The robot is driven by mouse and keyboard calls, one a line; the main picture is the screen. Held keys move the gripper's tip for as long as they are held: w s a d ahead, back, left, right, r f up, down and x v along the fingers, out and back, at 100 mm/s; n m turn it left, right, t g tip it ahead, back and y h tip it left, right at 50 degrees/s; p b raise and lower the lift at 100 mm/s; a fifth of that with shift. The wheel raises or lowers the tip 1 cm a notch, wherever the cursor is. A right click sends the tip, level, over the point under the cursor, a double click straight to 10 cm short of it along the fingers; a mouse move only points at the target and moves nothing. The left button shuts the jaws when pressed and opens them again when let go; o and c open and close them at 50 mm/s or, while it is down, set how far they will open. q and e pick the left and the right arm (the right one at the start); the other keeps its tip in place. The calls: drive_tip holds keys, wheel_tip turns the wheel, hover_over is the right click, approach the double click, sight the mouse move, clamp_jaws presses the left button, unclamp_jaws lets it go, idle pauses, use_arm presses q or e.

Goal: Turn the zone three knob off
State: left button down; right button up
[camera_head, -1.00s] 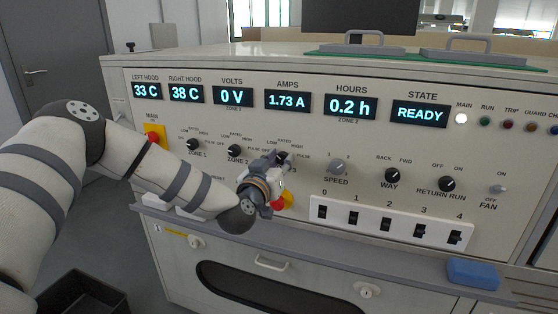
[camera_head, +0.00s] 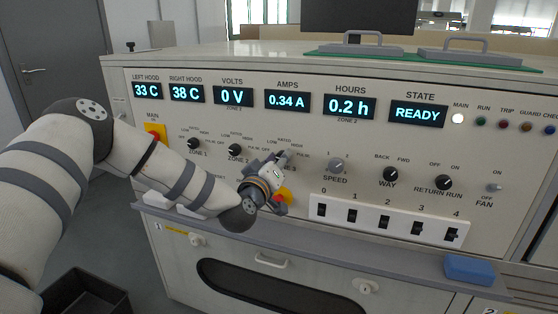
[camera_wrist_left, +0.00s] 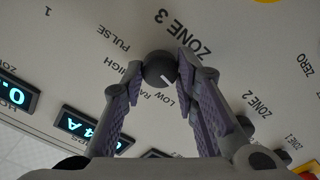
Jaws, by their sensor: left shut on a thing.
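The zone three knob (camera_wrist_left: 160,67) is a dark round knob between my left gripper's two fingertips in the left wrist view. Its white mark points roughly toward the LOW label. The LOW, RATED, HIGH and PULSE labels show around it; an OFF label is not visible and the right-hand finger covers that side. My left gripper (camera_head: 281,159) is shut on the knob, its fingers at the panel (camera_head: 318,133). In the head view the gripper mostly hides this knob. The amps display (camera_head: 287,100) reads 0.34 A and the state display (camera_head: 418,114) reads READY. My right gripper is not in view.
The zone two knob (camera_head: 234,150) and zone one knob (camera_head: 193,143) are to the left, the speed knob (camera_head: 336,165) to the right. A red and yellow button (camera_head: 284,196) is partly behind the gripper. A switch row (camera_head: 366,226) and ledge (camera_head: 350,252) lie below.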

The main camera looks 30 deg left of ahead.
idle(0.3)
use_arm(q)
drive_tip(key=c, duration=1.2)
unclamp_jaws()
drive_tip(key=shift+c, duration=0.2)
drive_tip(key=v, duration=1.2)
drive_tip(key=shift+s+f, duration=0.1)
